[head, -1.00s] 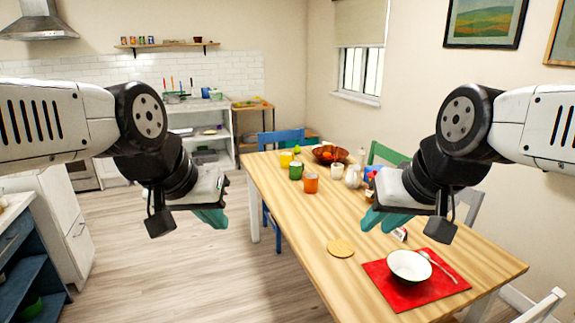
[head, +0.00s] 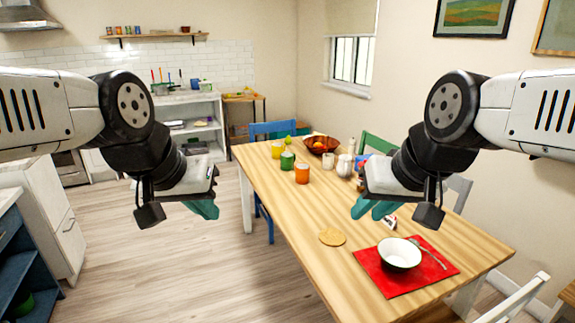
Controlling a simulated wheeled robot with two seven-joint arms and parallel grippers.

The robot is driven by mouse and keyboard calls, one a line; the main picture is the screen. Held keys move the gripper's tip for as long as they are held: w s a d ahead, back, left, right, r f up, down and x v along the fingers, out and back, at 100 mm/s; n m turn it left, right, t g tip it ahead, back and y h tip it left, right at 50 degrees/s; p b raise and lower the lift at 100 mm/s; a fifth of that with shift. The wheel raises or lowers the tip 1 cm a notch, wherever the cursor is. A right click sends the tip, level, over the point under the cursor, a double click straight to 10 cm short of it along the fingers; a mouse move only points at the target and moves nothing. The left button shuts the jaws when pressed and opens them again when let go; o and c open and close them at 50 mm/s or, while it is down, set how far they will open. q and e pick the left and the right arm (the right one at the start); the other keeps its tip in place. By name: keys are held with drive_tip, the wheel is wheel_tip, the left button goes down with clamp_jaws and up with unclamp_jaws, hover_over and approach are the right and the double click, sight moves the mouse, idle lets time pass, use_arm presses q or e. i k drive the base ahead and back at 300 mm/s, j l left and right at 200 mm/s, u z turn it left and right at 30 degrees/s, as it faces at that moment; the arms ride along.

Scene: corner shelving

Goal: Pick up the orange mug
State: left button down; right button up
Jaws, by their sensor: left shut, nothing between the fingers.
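The orange mug (head: 302,173) stands upright on the wooden table (head: 300,215), left of its middle, in the head view. A green mug (head: 287,160) stands close behind it to the left, and a yellow mug (head: 277,149) behind that. My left gripper (head: 208,211) is shut and empty, with teal fingertips, left of the table over the floor. My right gripper (head: 372,211) hangs in front of the table, right of the orange mug and apart from it. Whether its teal fingers are open is not clear. Nothing is seen held.
A white mug (head: 328,160), a pale pot (head: 345,166) and a brown fruit bowl (head: 320,144) stand near the orange mug. A round coaster (head: 332,237) and a red mat (head: 374,279) with a white bowl (head: 400,254) lie nearer. Chairs stand around the table.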

sight(304, 173)
drive_tip(key=i+j+z, duration=0.25)
drive_tip(key=i+j, duration=0.35)
drive_tip(key=i+j+z, duration=0.15)
drive_tip(key=i+j, duration=0.15)
drive_tip(key=i+j+z, duration=0.15)
drive_tip(key=i+j, duration=0.2)
drive_tip(key=i+j+z, duration=0.15)
drive_tip(key=j, duration=0.25)
drive_tip(key=i+j+z, duration=0.1)
drive_tip(key=i+j, duration=0.25)
drive_tip(key=i+j+z, duration=0.15)
drive_tip(key=j, duration=0.35)
drive_tip(key=i+j+z, duration=0.15)
drive_tip(key=j, duration=0.35)
drive_tip(key=i, duration=0.1)
